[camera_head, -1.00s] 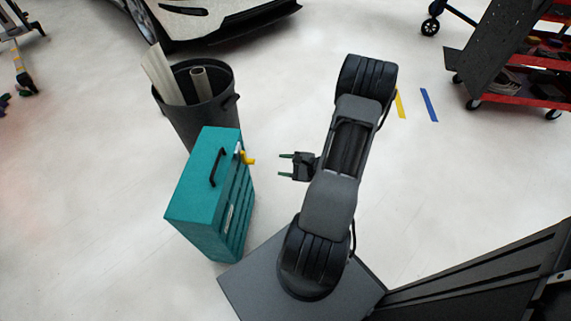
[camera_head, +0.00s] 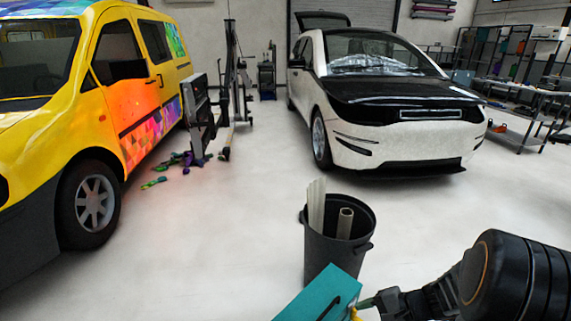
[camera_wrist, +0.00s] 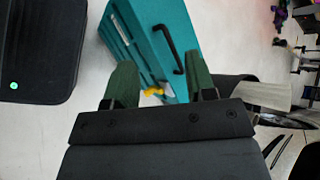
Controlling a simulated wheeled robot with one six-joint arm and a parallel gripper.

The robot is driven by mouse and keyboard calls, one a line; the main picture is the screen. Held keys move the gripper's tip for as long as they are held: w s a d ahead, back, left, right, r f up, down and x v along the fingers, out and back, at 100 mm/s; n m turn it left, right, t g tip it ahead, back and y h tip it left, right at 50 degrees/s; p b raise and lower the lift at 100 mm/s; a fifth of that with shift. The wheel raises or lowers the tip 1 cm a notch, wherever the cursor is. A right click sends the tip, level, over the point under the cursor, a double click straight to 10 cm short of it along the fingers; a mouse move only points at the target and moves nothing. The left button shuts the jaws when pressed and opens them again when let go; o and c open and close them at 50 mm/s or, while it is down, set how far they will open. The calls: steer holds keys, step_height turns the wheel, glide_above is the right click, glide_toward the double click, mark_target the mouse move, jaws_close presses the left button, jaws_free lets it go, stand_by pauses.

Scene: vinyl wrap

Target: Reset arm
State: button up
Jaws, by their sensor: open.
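My gripper (camera_wrist: 163,88) shows in the wrist view with its two green-tipped fingers apart and nothing between them. Beyond the fingers in that view stands a teal cabinet (camera_wrist: 172,14) with a black handle on top. A small yellow object (camera_wrist: 153,92) shows at its side, between the fingers. In the head view my gripper (camera_head: 366,303) is at the lower right, beside the cabinet's teal top (camera_head: 318,295). The rest of the cabinet is cut off by the frame's bottom edge.
A black bin (camera_head: 338,252) holding rolls stands behind the cabinet. A white and black car (camera_head: 385,105) is farther back. A colourful yellow van (camera_head: 100,110) stands at the left. Several scraps (camera_head: 185,160) lie near a lift stand (camera_head: 232,85). The middle floor is clear.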

steer(key=s+a+r+n+h+p, duration=0.2)
steer(key=r+n+h+p, duration=0.2)
steer(key=r, duration=1)
steer(key=s+a+r+n+h+p, duration=0.2)
steer(key=r+n+h+p, duration=0.3)
steer(key=r+p, duration=0.5)
step_height(320, 180, up, 5)
steer(key=shift+a+r+n+t, duration=0.25)
steer(key=shift+n+t, duration=0.15)
steer(key=shift+n, duration=0.4)
